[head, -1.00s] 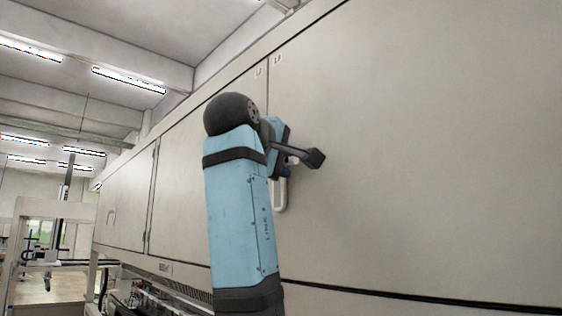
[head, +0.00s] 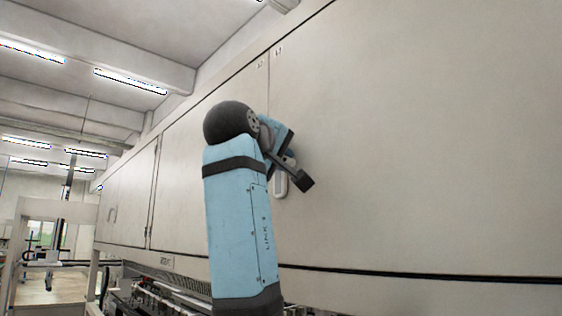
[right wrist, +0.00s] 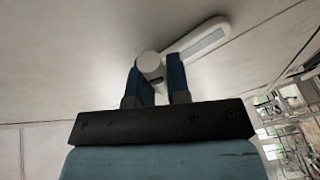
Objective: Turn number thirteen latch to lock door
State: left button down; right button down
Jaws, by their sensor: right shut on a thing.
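The latch (head: 280,185) is a small pale rounded plate on the cabinet door, partly hidden behind my right wrist in the head view. In the right wrist view it shows as a long white plate (right wrist: 205,38) with a round knob (right wrist: 149,64) at one end. The two blue fingers of my right gripper (right wrist: 157,80) are on either side of the knob and shut on it. My left gripper is in neither view. The small labels at the door's top edge are too small to read.
The large beige door panel (head: 420,150) fills the right side. A vertical seam parts it from the neighbouring panel (head: 185,180). Machinery (head: 150,295) runs below the cabinet. A white frame (head: 55,209) stands at the far left.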

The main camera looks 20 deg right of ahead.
jog(key=shift+w+a+f+m+h+b, duration=0.1)
jog(key=shift+w+f+m+h+b, duration=0.15)
jog(key=shift+m, duration=0.25)
jog(key=shift+f+m+h+b, duration=0.2)
jog(key=shift+m+b, duration=0.1)
jog(key=shift+m, duration=0.2)
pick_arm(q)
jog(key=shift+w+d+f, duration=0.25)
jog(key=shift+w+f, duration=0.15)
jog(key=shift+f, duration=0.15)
pick_arm(e)
jog(key=shift+m, duration=0.3)
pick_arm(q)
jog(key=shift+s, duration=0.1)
pick_arm(e)
jog(key=shift+w+t, duration=0.1)
jog(key=shift+t, duration=0.2)
jog(key=c, duration=1.1)
grip_release()
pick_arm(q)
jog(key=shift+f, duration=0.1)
